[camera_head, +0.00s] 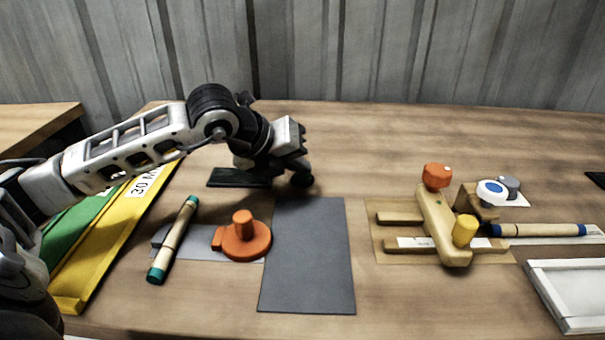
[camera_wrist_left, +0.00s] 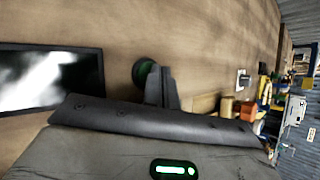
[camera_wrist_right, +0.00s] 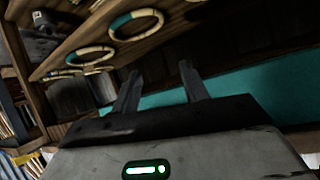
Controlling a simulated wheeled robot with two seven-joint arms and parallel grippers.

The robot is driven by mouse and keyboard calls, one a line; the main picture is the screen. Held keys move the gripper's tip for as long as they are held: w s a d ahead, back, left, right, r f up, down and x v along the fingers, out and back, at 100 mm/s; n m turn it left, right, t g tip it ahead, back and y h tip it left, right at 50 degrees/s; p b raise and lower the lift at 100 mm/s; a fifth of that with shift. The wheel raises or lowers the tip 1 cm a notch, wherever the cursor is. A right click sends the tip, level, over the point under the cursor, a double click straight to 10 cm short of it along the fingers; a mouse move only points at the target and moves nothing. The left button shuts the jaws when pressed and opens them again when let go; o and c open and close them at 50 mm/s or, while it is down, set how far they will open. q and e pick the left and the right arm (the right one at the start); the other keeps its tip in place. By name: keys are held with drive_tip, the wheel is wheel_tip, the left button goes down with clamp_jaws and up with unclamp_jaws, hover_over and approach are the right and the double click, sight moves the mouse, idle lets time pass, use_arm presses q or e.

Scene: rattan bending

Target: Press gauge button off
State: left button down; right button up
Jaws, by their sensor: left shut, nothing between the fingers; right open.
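My left gripper (camera_head: 299,168) is shut and empty at the back of the table, pointing down. A dark round button with a green face (camera_wrist_left: 145,70) is right at its fingertips (camera_wrist_left: 158,84) in the left wrist view, partly hidden by them. I cannot tell whether they touch. A dark round shape, likely the same button (camera_head: 302,181), shows under the gripper in the head view. A flat black panel, likely the gauge display (camera_head: 238,178), lies left of it; it shows glare in the left wrist view (camera_wrist_left: 50,78). My right gripper (camera_wrist_right: 160,82) is open and empty, away from the table.
An orange knob piece (camera_head: 242,240), a green-ended rattan stick (camera_head: 174,240) and a dark grey mat (camera_head: 306,255) lie in front. A wooden jig (camera_head: 440,225) stands right. Rattan rings (camera_wrist_right: 136,24) lie on a shelf near my right gripper.

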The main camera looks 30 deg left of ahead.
sight(297, 178)
use_arm(q)
drive_tip(key=shift+r, duration=0.2)
drive_tip(key=shift+r+p, duration=2)
drive_tip(key=shift+r, duration=1)
drive_tip(key=shift+f, duration=0.15)
